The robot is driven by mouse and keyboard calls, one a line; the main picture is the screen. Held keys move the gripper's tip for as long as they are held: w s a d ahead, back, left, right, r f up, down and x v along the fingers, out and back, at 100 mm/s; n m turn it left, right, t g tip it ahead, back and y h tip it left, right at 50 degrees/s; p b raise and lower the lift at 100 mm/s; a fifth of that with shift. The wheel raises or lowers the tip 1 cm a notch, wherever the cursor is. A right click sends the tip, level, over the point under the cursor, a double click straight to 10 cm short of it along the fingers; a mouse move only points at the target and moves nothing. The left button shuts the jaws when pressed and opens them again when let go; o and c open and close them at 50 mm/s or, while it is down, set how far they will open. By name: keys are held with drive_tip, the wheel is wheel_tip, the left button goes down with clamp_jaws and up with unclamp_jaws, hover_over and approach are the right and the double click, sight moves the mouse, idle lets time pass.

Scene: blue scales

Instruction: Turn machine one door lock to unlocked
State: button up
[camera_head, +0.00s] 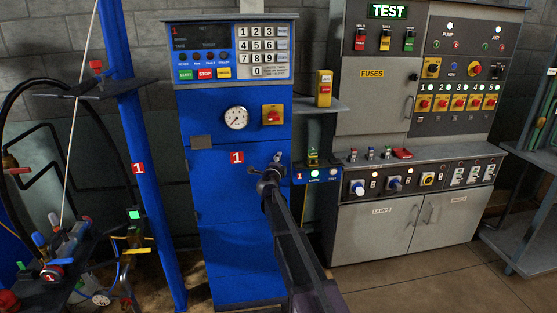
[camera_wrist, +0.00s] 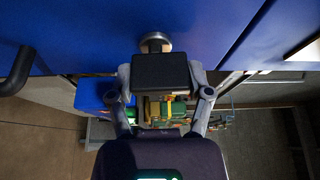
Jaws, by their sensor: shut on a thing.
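Machine one is a blue cabinet (camera_head: 237,215) with a red "1" label on its front, left of centre in the head view. Its blue face also fills the top of the wrist view (camera_wrist: 90,25). My gripper (camera_head: 269,176) is at the right side of this front.
A dark curved handle (camera_wrist: 16,74) sticks out at the left of the wrist view. A small blue box with a green light (camera_head: 318,174) is close right of my gripper. A grey test console (camera_head: 375,105) stands further right. A blue post (camera_head: 137,150) stands left.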

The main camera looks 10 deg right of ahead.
drive_tip(key=shift+m, duration=0.3)
drive_tip(key=o, duration=1.1)
drive_tip(key=shift+o, duration=0.2)
drive_tip(key=shift+s, duration=0.1)
drive_tip(key=v, duration=1.2)
drive_tip(key=shift+a+r, duration=0.1)
